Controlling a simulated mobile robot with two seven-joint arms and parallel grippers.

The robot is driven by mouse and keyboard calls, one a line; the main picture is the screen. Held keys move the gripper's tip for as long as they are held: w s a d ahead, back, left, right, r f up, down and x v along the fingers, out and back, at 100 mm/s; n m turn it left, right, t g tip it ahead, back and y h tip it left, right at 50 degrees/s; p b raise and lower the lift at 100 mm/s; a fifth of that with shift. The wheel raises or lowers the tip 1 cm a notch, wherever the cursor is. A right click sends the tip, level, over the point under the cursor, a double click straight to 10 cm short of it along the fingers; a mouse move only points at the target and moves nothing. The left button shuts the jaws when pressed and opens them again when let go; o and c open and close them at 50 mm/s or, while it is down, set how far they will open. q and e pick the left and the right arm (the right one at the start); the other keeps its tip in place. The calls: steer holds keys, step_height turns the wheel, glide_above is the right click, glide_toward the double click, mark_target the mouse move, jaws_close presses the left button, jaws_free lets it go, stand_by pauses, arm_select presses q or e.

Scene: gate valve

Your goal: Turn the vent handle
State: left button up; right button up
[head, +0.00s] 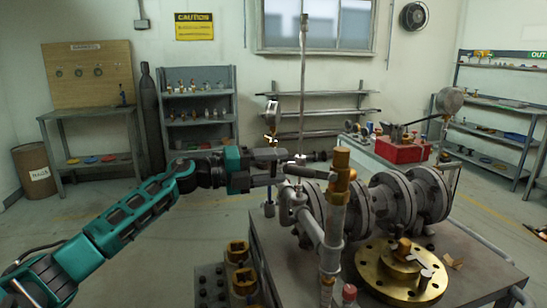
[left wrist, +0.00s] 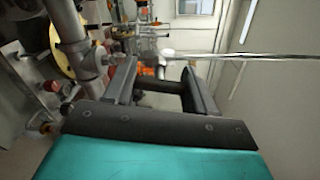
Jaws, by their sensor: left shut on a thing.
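The vent handle (head: 310,172) is a short brownish bar at the side of an upright pipe with a brass top (head: 341,165), on the valve assembly in the head view. My left gripper (head: 286,168) reaches in from the left and is shut on the handle's outer end. In the left wrist view my left gripper's fingers (left wrist: 160,82) stand either side of a dark bar, which looks like the handle (left wrist: 160,87). The exact contact is partly hidden by the fingers. My right gripper is in neither view.
Grey flanged pipework (head: 390,200) fills the bench (head: 470,265). A large brass flange (head: 375,280) with a wrench lies in front. A tall thin metal rod (head: 303,80) rises just behind the gripper. Shelves (head: 198,110) and a red box (head: 402,150) stand farther back. Open floor lies left.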

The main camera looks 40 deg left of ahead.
arm_select(q)
steer(key=shift+w+a+r+n, duration=0.1)
steer(key=shift+a+r+n, duration=0.15)
steer(key=shift+n, duration=0.35)
steer(key=o, duration=1)
steer(key=shift+f, duration=0.15)
steer(key=shift+o, duration=0.2)
steer(key=shift+d, duration=0.1)
steer(key=shift+f, duration=0.1)
